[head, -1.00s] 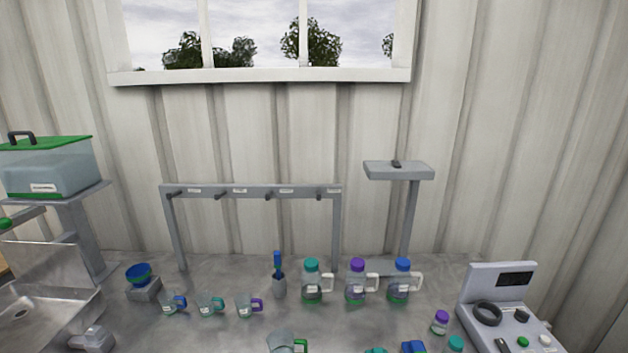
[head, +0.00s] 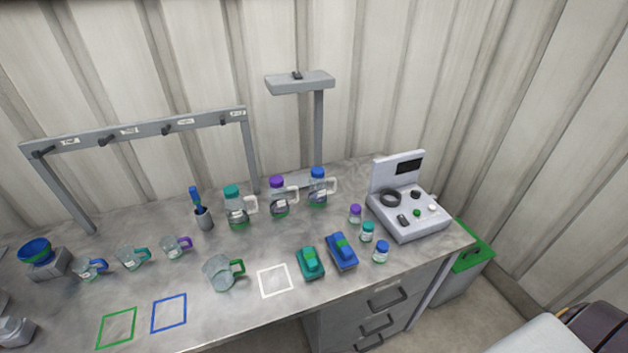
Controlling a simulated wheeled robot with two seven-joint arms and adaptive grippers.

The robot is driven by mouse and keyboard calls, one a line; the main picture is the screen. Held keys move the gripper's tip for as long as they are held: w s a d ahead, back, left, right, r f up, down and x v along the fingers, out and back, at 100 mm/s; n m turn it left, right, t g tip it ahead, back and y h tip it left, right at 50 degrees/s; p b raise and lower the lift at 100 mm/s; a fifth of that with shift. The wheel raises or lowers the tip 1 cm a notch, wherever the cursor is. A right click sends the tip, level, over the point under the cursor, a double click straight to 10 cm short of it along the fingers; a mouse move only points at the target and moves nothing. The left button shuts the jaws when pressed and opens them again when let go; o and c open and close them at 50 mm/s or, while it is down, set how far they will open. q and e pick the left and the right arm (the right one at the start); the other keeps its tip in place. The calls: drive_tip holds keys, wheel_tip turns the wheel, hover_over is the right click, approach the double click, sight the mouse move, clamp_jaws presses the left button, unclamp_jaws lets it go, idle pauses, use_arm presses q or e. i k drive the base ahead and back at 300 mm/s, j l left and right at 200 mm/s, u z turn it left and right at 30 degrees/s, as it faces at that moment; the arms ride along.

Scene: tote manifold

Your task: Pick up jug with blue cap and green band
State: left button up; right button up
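The jug with the blue cap (head: 317,188) stands upright at the back of the metal bench, the rightmost of three capped jugs. It is clear, with a white handle on its right side and a green band low on its body. The purple-capped jug (head: 278,197) stands just left of it, and the teal-capped jug (head: 236,208) is further left. Neither of my grippers shows in the head view.
A grey control box (head: 410,212) and small jars, one purple-capped (head: 355,214), stand right of the jugs. A teal block (head: 310,263), a blue block (head: 341,251) and an open green-handled jug (head: 222,272) are in front. A post with a shelf (head: 300,82) rises behind.

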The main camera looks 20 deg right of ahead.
sight(318, 194)
drive_tip(key=l+z, duration=0.4)
drive_tip(key=l, duration=0.9)
drive_tip(key=k, duration=0.05)
